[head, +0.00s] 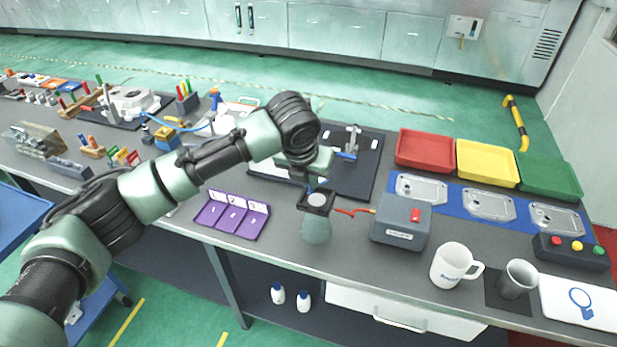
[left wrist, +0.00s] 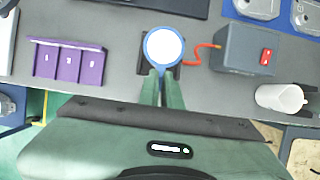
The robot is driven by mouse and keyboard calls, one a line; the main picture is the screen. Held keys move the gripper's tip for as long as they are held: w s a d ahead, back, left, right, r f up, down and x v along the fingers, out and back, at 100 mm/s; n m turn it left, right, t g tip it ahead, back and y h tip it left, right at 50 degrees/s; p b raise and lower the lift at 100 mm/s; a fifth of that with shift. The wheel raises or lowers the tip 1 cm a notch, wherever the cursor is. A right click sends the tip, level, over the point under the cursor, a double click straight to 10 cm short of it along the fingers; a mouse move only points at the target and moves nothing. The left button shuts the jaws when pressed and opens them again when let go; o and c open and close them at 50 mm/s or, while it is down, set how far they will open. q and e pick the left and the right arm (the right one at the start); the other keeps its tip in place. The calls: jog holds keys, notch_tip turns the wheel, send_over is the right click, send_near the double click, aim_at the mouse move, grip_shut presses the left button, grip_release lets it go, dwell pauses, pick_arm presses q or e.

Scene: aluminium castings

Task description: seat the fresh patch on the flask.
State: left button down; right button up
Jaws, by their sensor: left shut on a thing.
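A round white disc with a blue rim, which I take for the patch (left wrist: 164,47), is at my left fingertips (left wrist: 161,78) in the left wrist view. My left gripper also shows in the head view (head: 314,182), pointing down and shut on the patch's near edge. Behind or under the disc is a dark square frame (head: 304,200); whether they touch is unclear. My right gripper is not in view.
A red cable links the frame to a grey box (head: 400,228) with a red switch. A purple tray (head: 232,214) lies left. A white mug (head: 452,265), a grey cup (head: 517,279) and red, yellow and green bins stand right. A dark mat (head: 365,175) lies behind.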

aim_at(309, 193)
pick_arm(q)
jog(key=shift+d+r+p, duration=0.1)
jog(key=shift+p, duration=0.35)
jog(key=shift+f, duration=0.4)
jog(key=shift+f+b, duration=0.45)
jog(key=shift+f, duration=0.3)
notch_tip(309, 193, down, 4)
jog(key=shift+r+b, duration=0.15)
jog(key=shift+b, duration=0.45)
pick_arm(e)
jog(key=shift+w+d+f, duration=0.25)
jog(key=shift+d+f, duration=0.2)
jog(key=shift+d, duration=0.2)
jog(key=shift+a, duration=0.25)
pick_arm(q)
jog(key=shift+p, duration=0.3)
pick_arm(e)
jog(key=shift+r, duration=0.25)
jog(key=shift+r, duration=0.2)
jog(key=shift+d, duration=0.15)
